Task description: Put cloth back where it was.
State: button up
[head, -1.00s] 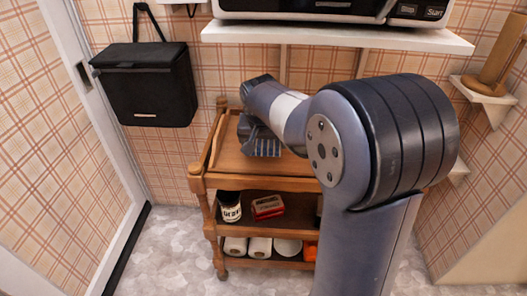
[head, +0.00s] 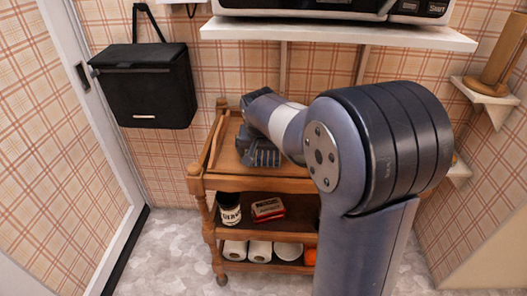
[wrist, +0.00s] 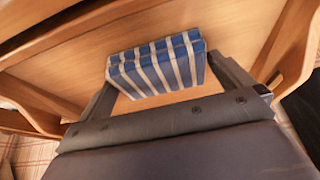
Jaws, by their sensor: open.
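The cloth (wrist: 155,65) is a folded block with blue and white stripes. In the wrist view it lies on the wooden top of a trolley (wrist: 75,62), between the two fingers of my gripper (wrist: 165,78). The fingers are apart, one on each side of the cloth; I cannot tell whether either touches it. In the head view my gripper (head: 261,156) is low over the trolley top (head: 224,150), and the cloth is hidden there by my gripper and arm.
A white wall shelf (head: 340,32) with an appliance is above. A black bag (head: 145,88) hangs at left. Floor (head: 170,250) at left is clear.

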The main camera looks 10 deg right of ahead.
jog(key=p+v, duration=0.4)
jog(key=v, duration=0.8)
jog(key=shift+a, duration=0.1)
dwell(0.9)
